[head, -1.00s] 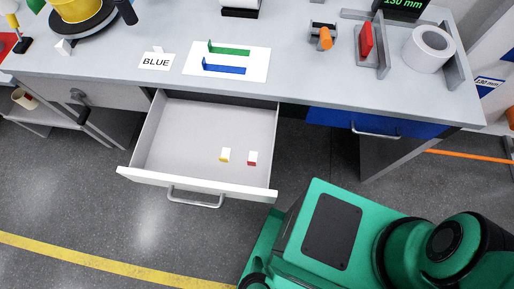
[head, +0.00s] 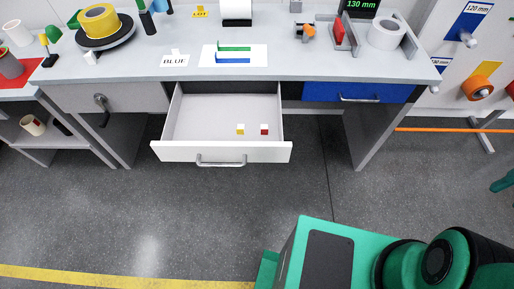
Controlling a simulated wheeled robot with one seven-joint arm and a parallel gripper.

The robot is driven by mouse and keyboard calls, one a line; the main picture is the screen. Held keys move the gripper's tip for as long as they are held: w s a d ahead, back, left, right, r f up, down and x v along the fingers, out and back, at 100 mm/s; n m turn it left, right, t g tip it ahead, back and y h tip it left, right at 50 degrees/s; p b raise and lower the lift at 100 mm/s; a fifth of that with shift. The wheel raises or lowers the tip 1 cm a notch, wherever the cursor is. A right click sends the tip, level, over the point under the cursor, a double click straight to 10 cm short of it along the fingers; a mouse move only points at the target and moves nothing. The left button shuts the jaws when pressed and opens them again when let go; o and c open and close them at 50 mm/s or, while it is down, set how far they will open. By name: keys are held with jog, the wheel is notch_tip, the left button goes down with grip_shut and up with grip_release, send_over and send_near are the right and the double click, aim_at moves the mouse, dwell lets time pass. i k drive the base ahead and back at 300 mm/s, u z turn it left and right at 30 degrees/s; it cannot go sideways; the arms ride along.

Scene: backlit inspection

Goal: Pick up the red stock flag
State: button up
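A small block with a red front and pale top (head: 264,130) lies in the open drawer (head: 195,110), right of a similar yellow-fronted block (head: 240,129). It looks like the red stock flag, but it is too small to be sure. A larger red upright piece (head: 340,34) stands on the bench beside a grey metal bracket. My gripper is not clearly seen. A dark green part at the right edge may be mine, but I cannot tell what it is.
The grey bench (head: 290,68) holds a white sheet with green and blue pieces, a BLUE card (head: 175,61), a yellow roll (head: 98,22) and a white roll (head: 386,34). A shut blue drawer (head: 358,91) is at right. The floor before the open drawer is clear.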

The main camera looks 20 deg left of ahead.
aim_at(264, 127)
jog(key=z, duration=1.1)
jog(key=i, duration=0.7)
jog(key=u, duration=2.7)
jog(key=i, duration=0.5)
jog(key=z, duration=0.1)
jog(key=k, duration=0.25)
jog(key=z, duration=0.05)
